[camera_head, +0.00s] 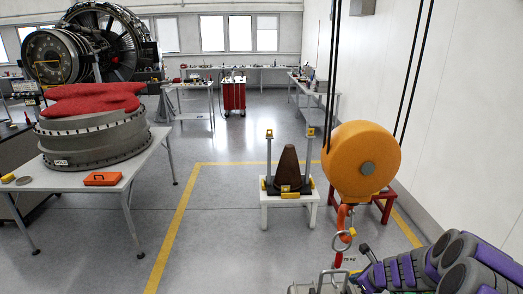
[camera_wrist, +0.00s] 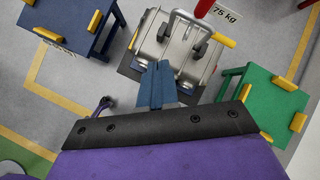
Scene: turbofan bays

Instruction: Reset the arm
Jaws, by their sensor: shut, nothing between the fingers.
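My gripper (camera_wrist: 155,72) shows in the wrist view as two blue fingers pressed together, with nothing between them. Its dark mounting bar and purple body fill the bottom of that view. The fingers point toward a metal block (camera_wrist: 178,45) with a curved handle and yellow grips, seen from above; I cannot tell whether they touch it. In the head view my purple and grey arm (camera_head: 440,265) is folded in the lower right corner; its fingertips are not clear there.
An orange hoist (camera_head: 361,162) hangs on dark cables, with a red hook (camera_head: 342,222) below it. A white stand (camera_head: 289,212) holds a brown cone. A blue stand (camera_wrist: 70,22) and a green stand (camera_wrist: 262,105) flank the metal block. An engine-part table (camera_head: 85,180) stands left.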

